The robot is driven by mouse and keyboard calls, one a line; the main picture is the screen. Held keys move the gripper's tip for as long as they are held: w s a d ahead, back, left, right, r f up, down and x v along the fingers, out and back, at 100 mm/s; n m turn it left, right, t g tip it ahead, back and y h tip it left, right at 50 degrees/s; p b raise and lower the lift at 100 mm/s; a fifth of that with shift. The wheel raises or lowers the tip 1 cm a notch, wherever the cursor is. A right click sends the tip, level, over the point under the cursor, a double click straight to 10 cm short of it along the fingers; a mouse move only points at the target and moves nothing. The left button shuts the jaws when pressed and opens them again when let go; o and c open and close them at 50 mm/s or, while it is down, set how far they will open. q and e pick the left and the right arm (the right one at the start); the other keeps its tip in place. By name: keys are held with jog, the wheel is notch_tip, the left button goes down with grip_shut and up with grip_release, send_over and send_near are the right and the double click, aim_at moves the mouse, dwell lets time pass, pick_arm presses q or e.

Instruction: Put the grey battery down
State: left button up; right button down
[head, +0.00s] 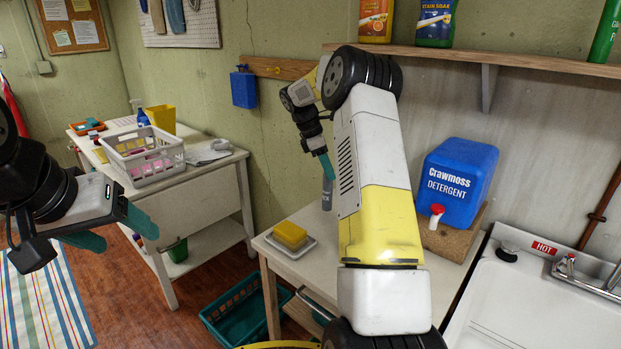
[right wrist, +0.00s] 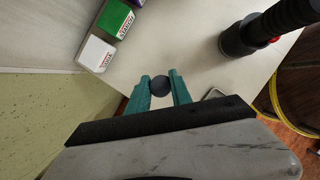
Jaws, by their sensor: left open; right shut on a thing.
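The grey battery (head: 327,194) is an upright cylinder near the back left of the small white table (head: 291,266). My right gripper (head: 323,166) is shut on it from above, with teal fingers. In the right wrist view its dark round end (right wrist: 159,86) sits between the fingertips of the right gripper (right wrist: 160,84), over the pale tabletop. I cannot tell whether the battery's lower end touches the table. My left gripper (head: 112,230) is open and empty at the left, away from the small table.
A yellow sponge on a dish (head: 312,246) lies at the table's front left. A blue detergent container (head: 455,180) stands to the right. In the right wrist view, green (right wrist: 114,17) and white (right wrist: 95,54) boxes and a black object (right wrist: 240,38) stand near the battery.

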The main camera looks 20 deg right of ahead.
aim_at(328, 189)
jog(key=shift+f, duration=1.85)
jog(key=c, duration=1.1)
grip_release()
jog(key=shift+c, duration=0.2)
